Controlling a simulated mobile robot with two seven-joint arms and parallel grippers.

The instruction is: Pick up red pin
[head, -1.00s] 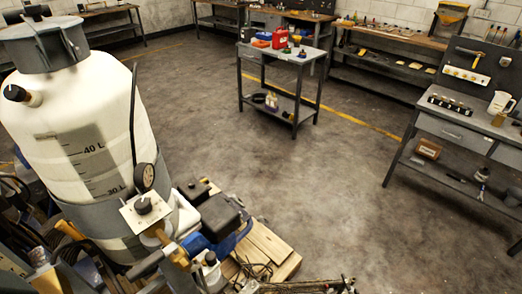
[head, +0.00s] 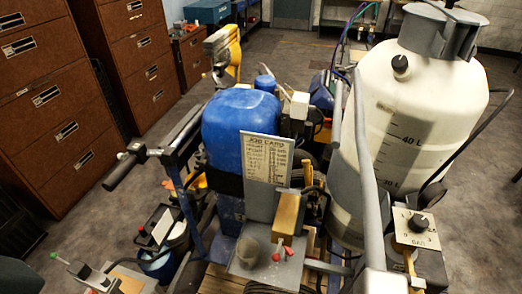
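Two small red-tipped pieces show on a grey bracket tray (head: 262,268) at the lower middle of the head view. One red piece (head: 276,257) lies at the front and another (head: 287,250) just behind it, below a brass-coloured block (head: 287,213). I cannot tell which of them is the red pin. A grey cup-like piece (head: 248,251) stands to their left on the tray. Neither of my grippers can be made out in the view.
A job card plate (head: 266,158) stands behind the tray, before a blue tank (head: 241,119). A white tank (head: 411,110) and a grey tube (head: 367,190) stand at right. A black handle (head: 124,169) juts left. Brown drawer cabinets (head: 60,110) line the left.

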